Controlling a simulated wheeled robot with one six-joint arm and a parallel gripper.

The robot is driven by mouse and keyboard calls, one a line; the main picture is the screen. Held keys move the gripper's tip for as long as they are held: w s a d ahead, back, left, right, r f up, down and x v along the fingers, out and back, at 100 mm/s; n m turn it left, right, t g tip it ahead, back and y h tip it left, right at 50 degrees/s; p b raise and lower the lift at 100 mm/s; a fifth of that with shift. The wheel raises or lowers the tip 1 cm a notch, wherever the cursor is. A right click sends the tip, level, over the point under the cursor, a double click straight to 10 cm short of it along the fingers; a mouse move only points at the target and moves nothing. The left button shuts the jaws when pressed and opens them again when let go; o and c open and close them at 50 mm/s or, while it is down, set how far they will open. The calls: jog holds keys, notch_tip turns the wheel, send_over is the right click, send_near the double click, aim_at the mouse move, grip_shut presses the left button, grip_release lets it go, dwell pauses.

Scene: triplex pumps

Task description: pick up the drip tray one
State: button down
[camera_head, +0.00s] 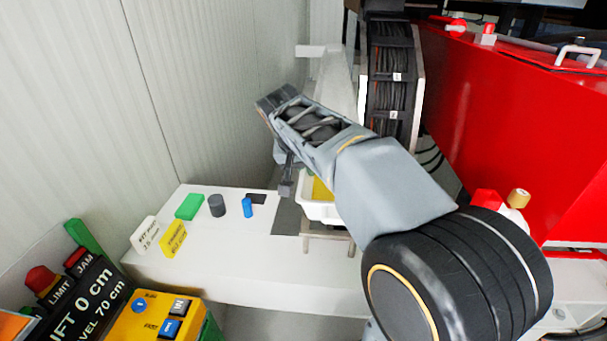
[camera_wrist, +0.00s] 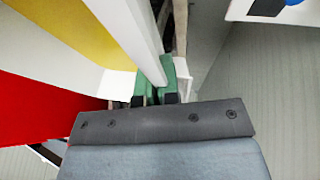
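The drip tray is a white tray (camera_head: 318,212) with a yellow inside, partly hidden behind my arm in the head view. It sits at the right end of the white bench, above a small stand. In the wrist view its white wall (camera_wrist: 126,35) and yellow inside fill the upper left. My gripper (camera_head: 287,187) is at the tray's left side. In the wrist view my gripper's green-padded fingers (camera_wrist: 156,90) are close together, with the tray's rim between them, so it looks shut on the rim. I cannot tell whether the tray is lifted.
The white bench (camera_head: 240,265) holds a green block (camera_head: 189,206), a grey cylinder (camera_head: 217,205), a blue cylinder (camera_head: 247,207) and two small signs. A large red machine (camera_head: 510,120) stands at right. A pale ribbed wall (camera_head: 215,90) is close behind the bench.

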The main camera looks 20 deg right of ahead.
jog(key=shift+s+a+r+b, duration=0.15)
jog(key=shift+s+r+b, duration=0.35)
jog(key=shift+s, duration=0.9)
jog(key=shift+s+a+r+b, duration=0.1)
jog(key=shift+s+r+b, duration=0.15)
jog(key=shift+s+r, duration=0.8)
jog(key=shift+s+a+r+b, duration=0.15)
jog(key=shift+s+r+b, duration=0.15)
jog(key=shift+s, duration=1.4)
jog(key=shift+s, duration=0.15)
